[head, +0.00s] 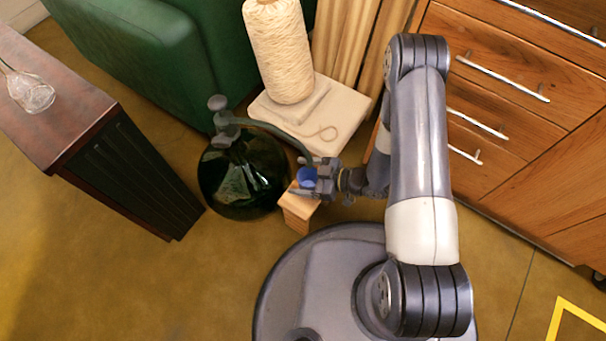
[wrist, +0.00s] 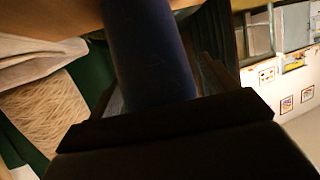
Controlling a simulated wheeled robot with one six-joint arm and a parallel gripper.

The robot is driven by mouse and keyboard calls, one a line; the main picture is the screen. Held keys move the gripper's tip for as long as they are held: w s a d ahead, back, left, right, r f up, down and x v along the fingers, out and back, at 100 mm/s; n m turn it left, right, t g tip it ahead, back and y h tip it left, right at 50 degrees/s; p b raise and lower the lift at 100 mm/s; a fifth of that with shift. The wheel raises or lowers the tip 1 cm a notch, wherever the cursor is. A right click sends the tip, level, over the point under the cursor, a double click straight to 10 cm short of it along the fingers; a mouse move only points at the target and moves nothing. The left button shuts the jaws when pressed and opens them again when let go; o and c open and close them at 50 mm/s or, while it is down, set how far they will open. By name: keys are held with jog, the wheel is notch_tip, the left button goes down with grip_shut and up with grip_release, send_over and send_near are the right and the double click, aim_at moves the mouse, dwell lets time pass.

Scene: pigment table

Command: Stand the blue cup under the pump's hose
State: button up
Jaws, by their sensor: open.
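The blue cup (head: 307,175) is at the top of a small wooden block stand (head: 297,210). It shows large and dark in the wrist view (wrist: 150,50). My gripper (head: 303,181) is open, with its fingers on either side of the cup; contact is too dark to tell. The grey pump (head: 222,120) sits on a dark green glass bottle (head: 240,178) left of the stand. Its hose (head: 285,136) curves right and down, ending close above the cup. Whether the hose end is centred over the cup is hard to tell.
A cone of cream yarn (head: 280,50) stands on a pale slab (head: 340,112) behind the pump. A green armchair (head: 145,50) is at the back left, a dark wooden side table (head: 60,110) at the left, and wooden drawers (head: 525,75) at the right. Floor is clear at the front left.

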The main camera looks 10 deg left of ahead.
jog(key=shift+r, duration=0.2)
jog(key=shift+d+r+p, duration=0.1)
jog(key=shift+d+p, duration=0.15)
jog(key=shift+p, duration=0.05)
jog(key=w+p+v, duration=0.1)
jog(key=p+v, duration=0.2)
jog(key=v, duration=0.8)
jog(key=shift+s+d, duration=0.2)
jog(key=shift+s, duration=0.3)
jog(key=shift+r, duration=0.15)
